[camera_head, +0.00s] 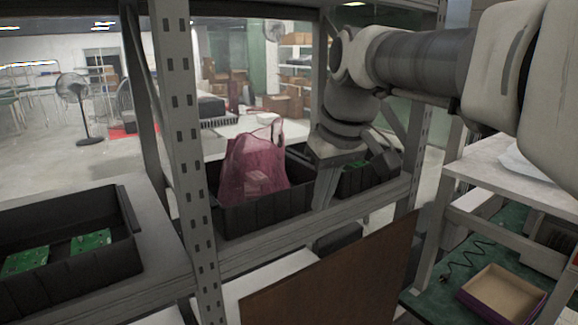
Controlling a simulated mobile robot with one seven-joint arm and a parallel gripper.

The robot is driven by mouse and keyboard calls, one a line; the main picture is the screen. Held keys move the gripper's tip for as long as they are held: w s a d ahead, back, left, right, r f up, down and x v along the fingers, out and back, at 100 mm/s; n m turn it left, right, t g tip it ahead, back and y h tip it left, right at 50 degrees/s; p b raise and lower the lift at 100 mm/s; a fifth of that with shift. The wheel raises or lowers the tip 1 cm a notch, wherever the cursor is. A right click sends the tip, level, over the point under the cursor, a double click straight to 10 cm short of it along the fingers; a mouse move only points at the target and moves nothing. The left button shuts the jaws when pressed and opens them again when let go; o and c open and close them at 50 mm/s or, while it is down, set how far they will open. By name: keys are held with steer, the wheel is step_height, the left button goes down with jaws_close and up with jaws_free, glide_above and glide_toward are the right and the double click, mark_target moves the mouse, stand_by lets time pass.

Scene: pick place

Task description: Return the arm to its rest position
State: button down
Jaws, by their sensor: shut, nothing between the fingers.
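My arm reaches in from the upper right, and my gripper (323,198) points down over the shelf at the right part of the black bin with the bag. My gripper is shut with nothing in it. A translucent pink plastic bag (255,165) stands in the black bin (262,215), left of my gripper and apart from it. Something pale shows through the bag. My gripper and wrist hide part of the bins behind them.
Grey perforated shelf posts (185,150) and the shelf's front rail (285,238) stand close around my arm. Another black bin (75,285) at left holds green circuit boards (90,241). A brown panel (340,275) and an open box (502,295) are lower right.

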steer(key=s+d+f+m+t, duration=0.1)
steer(key=s+d+f+m, duration=0.1)
steer(key=s+d+f, duration=0.2)
steer(key=s+d+f+m+t+h+b, duration=0.1)
steer(key=s+d+f+m, duration=0.2)
steer(key=s+f, duration=0.5)
steer(key=s+d, duration=0.1)
steer(key=s, duration=0.4)
steer(key=shift+f+h, duration=0.25)
steer(key=shift+h, duration=0.05)
steer(key=shift+d, duration=0.1)
